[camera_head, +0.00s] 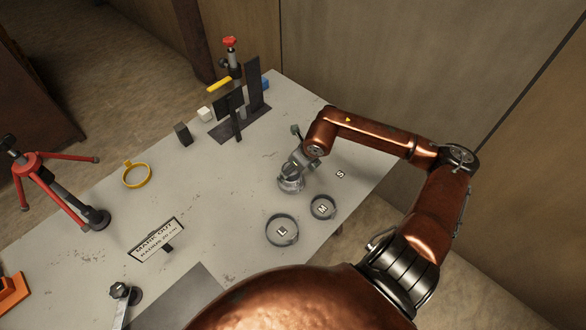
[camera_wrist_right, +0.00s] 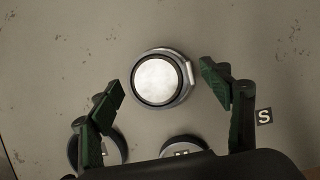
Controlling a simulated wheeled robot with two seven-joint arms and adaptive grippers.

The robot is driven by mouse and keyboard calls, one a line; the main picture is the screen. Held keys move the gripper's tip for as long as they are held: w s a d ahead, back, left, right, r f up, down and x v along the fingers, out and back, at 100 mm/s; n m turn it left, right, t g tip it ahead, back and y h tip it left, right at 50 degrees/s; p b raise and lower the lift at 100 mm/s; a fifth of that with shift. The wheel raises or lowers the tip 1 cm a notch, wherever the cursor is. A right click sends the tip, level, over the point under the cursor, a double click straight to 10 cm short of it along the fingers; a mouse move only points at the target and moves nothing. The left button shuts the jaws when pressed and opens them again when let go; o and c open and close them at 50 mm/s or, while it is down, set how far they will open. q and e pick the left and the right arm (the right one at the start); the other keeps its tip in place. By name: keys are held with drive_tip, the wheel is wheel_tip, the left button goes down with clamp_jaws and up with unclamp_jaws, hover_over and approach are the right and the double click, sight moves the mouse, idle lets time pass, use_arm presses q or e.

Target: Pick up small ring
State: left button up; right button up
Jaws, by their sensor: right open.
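My right gripper (camera_wrist_right: 162,88) is open, with its dark green fingers on either side of a round silver piece on the table. The piece has a bright disc (camera_wrist_right: 158,80) in the middle and a grey ring (camera_wrist_right: 188,91) around it, with a small tab at the right. I cannot tell whether that ring is separate from the disc. In the head view the piece (camera_head: 290,184) sits below my right gripper (camera_head: 296,160), partly hidden. The S label (camera_head: 340,174) lies bare on the table; it also shows in the wrist view (camera_wrist_right: 264,116). My left gripper is not in view.
Larger grey rings lie around the L mark (camera_head: 282,244) and M mark (camera_head: 323,218). A yellow ring (camera_head: 137,185), a sign (camera_head: 157,240), a red tripod (camera_head: 35,165) and a dark stand (camera_head: 254,82) are on the left and back. The table's right edge is near.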

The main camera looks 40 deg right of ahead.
drive_tip(key=c, duration=1.4)
drive_tip(key=shift+r, duration=0.1)
